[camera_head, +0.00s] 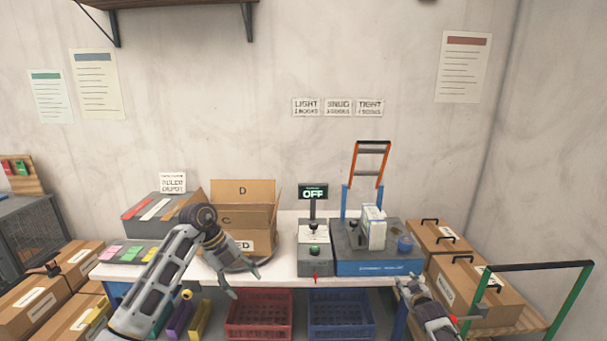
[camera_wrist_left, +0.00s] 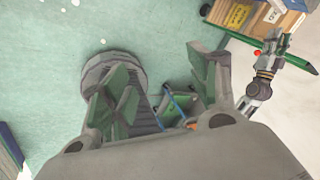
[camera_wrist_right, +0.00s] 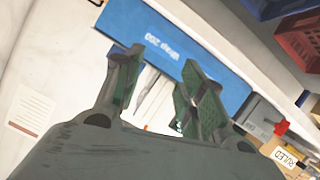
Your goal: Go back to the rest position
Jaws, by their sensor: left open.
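My left gripper (camera_head: 246,281) is in front of the white table (camera_head: 125,271), below the open cardboard boxes (camera_head: 250,213), with its fingers apart and nothing between them. In the left wrist view its fingers (camera_wrist_left: 160,75) are spread over a greenish floor. My right gripper (camera_head: 405,281) is at the table's front right, just below the blue-fronted box (camera_head: 378,268). In the right wrist view its fingers (camera_wrist_right: 157,75) are apart, with the blue front panel (camera_wrist_right: 170,45) behind them. No object is seen held in either one.
A grey device (camera_head: 314,260) with a display reading OFF (camera_head: 313,192) stands mid-table. A red crate (camera_head: 258,309) and a blue crate (camera_head: 341,309) are under the table. Cardboard boxes (camera_head: 470,285) and a green-railed cart (camera_head: 540,267) stand at right, more boxes (camera_head: 35,300) at left.

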